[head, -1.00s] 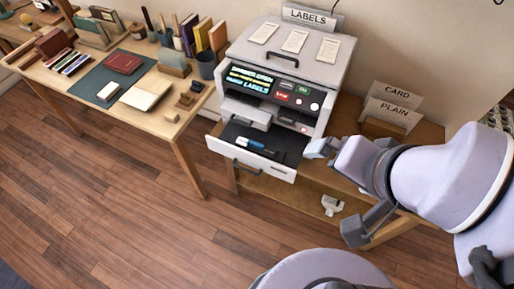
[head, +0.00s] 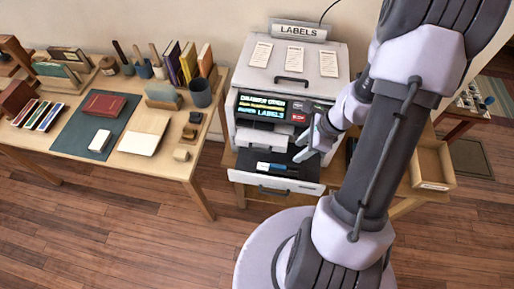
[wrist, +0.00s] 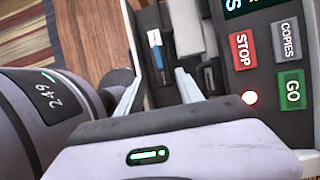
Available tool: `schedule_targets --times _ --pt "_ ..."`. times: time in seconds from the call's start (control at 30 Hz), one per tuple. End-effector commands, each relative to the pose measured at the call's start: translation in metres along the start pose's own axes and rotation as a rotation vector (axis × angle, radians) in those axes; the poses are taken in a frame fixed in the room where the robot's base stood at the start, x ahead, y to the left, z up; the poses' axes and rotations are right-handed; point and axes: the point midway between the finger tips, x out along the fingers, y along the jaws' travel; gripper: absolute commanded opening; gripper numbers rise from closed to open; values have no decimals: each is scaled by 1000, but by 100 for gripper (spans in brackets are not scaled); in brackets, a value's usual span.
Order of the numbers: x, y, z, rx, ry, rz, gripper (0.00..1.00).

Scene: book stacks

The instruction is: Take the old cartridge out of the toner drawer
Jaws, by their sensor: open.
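The label printer (head: 293,85) stands on a wooden table with its toner drawer (head: 275,184) pulled out at the front. The old cartridge (head: 272,167), dark with a blue and white part, lies in the drawer. It also shows in the wrist view (wrist: 156,48), upper middle, beyond my fingers. My gripper (head: 311,143) is open and empty, in front of the printer's control panel, above the drawer's right side. In the wrist view my two fingers (wrist: 158,88) are spread apart, pointing toward the drawer, and do not touch the cartridge. My arm hides the printer's right side.
The printer's screen (head: 262,107) reads that the drawer is open. Red STOP (wrist: 243,54) and green GO (wrist: 290,91) buttons sit close to the gripper's right. An open wooden tray (head: 433,165) is at the right. The floor in front is clear.

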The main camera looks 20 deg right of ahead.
Motion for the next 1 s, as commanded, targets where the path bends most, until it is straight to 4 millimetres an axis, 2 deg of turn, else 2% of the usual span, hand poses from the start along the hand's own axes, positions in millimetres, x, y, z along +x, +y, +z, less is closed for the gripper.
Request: schedule_targets --times 0.03,0.2,0.3,0.43,0.6,0.73,0.93,1.0 --pt "24 1 -2 -2 -1 5 44" --pt "75 1 -2 -7 0 5 44" --pt "94 1 -1 -7 0 4 44" --pt "106 1 1 -8 0 3 44" --pt "141 3 9 -10 0 4 44" --pt "153 3 9 -8 0 3 44" --pt "151 3 11 -9 0 2 44" --pt "151 3 11 -9 0 2 30"
